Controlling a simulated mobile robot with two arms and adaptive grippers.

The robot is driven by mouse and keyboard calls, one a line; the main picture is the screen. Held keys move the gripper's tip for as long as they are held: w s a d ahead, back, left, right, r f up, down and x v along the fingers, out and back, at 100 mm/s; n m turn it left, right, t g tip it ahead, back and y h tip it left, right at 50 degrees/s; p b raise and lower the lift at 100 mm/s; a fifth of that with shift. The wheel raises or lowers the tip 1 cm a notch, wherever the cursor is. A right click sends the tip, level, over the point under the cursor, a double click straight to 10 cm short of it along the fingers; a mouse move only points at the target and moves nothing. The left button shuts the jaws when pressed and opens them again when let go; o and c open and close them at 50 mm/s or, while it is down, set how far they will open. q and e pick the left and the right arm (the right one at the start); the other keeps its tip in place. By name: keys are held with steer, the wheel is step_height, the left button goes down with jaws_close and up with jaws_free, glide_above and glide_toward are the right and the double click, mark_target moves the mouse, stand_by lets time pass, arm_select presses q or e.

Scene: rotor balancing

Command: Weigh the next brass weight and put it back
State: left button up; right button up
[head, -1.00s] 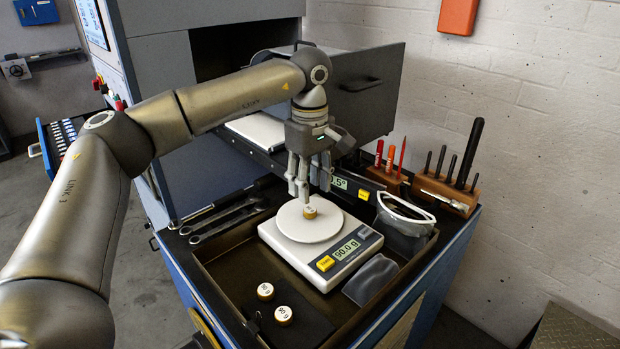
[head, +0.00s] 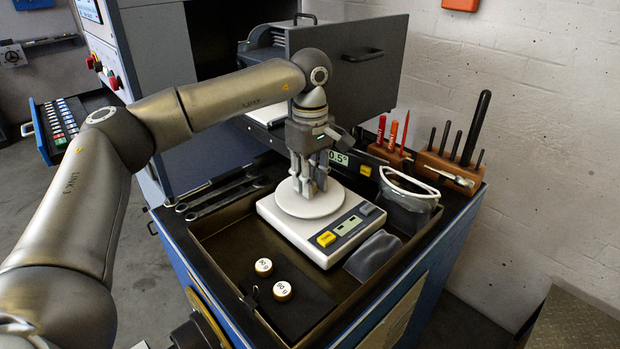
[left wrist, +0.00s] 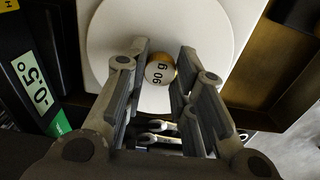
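The digital scale (head: 283,232) has a round white pan (head: 318,208) and stands in the tray. A brass weight (left wrist: 160,72) with a white top marked 90 g is on the pan in the left wrist view. My left gripper (head: 309,190) is low over the pan. In the head view the fingers hide the weight. The display (head: 347,226) shows no legible number. My right gripper is not in view.
Two more brass weights (head: 263,267) (head: 282,291) stand on a dark mat at the front of the tray (head: 222,250). Wrenches (head: 222,198) lie left of the scale.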

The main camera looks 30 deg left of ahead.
arm_select(q)
steer(key=shift+r, duration=0.1)
jaws_close()
step_height(320, 180, up, 5)
steer(key=p, duration=0.4)
